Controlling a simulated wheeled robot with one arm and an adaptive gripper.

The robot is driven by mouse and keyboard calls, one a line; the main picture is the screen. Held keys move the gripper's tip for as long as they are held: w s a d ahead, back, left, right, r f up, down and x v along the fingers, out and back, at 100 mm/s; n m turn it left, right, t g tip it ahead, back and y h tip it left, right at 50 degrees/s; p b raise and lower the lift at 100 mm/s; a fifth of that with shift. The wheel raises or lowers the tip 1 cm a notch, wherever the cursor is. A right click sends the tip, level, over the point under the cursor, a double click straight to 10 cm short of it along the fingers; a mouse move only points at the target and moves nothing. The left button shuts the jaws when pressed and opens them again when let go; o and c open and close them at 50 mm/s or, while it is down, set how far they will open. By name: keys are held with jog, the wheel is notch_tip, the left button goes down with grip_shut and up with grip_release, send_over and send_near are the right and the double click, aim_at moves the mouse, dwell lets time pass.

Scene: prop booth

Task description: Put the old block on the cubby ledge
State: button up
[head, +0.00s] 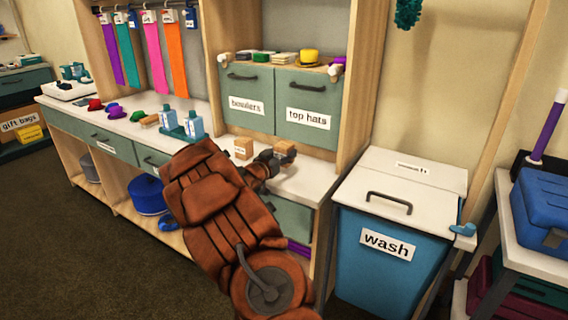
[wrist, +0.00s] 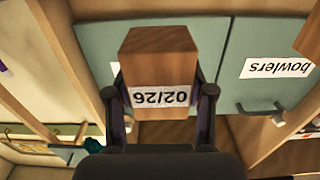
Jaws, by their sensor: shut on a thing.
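My gripper (head: 268,162) is shut on a wooden block (head: 285,148) and holds it over the right part of the white counter. A second wooden block (head: 243,147) with a small label stands on the counter, left of the held one. A wooden ledge (head: 268,66) runs above the teal bins marked bowlers (head: 247,98) and top hats (head: 306,107). I cannot tell whether the held block touches the counter.
Small boxes, a yellow hat (head: 309,55) and other items crowd the ledge. Blue-and-white cartons (head: 193,124) and coloured hats stand farther left on the counter (head: 318,178). A blue wash bin (head: 385,250) stands to the right. An upright wooden panel (head: 362,75) edges the cubby.

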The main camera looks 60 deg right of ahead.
jog(key=shift+f, duration=1.75)
jog(key=shift+f, duration=0.15)
jog(key=o, duration=1.2)
jog(key=shift+a, duration=0.15)
jog(key=shift+s+a, duration=0.15)
jog(key=shift+a, duration=2.8)
jog(key=shift+s+a, duration=0.1)
jog(key=shift+a, duration=2.8)
